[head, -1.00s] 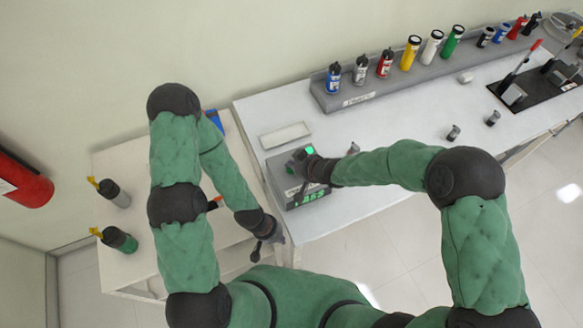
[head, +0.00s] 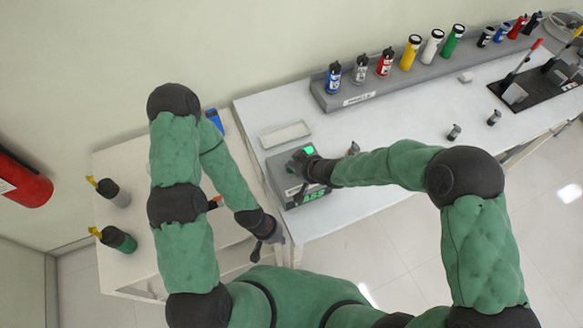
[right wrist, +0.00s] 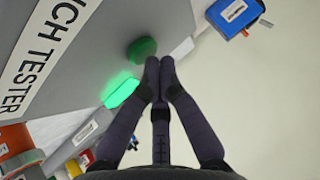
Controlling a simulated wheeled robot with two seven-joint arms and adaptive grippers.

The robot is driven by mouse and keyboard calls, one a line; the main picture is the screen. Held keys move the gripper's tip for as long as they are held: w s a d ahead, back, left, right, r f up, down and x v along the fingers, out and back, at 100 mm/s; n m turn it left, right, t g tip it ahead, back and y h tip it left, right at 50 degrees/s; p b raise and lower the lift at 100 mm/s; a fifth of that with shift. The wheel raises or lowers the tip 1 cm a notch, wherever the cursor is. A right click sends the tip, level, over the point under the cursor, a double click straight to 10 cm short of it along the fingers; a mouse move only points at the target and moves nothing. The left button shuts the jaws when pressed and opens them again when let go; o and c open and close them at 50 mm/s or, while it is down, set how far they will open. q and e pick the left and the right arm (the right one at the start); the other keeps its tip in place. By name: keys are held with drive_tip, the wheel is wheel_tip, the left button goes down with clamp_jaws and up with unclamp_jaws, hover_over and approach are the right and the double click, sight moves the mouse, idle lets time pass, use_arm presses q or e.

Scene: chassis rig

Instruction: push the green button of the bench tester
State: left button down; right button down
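A shallow pale tray (head: 286,135) lies behind the tester. A grey rack (head: 345,97) of several bottles runs along the bench's back. Small grey parts (head: 454,132) stand on the bench. The side table at left holds two bottles (head: 118,239). The bench's middle is mostly clear.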

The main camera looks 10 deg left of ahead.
drive_tip(key=shift+f, duration=0.25)
idle(0.4)
drive_tip(key=shift+r, duration=0.1)
drive_tip(key=shift+r+p, duration=0.45)
idle(0.3)
wheel_tip(320, 180, up, 6)
drive_tip(key=p, duration=0.5)
drive_tip(key=shift+r, duration=0.1)
idle(0.5)
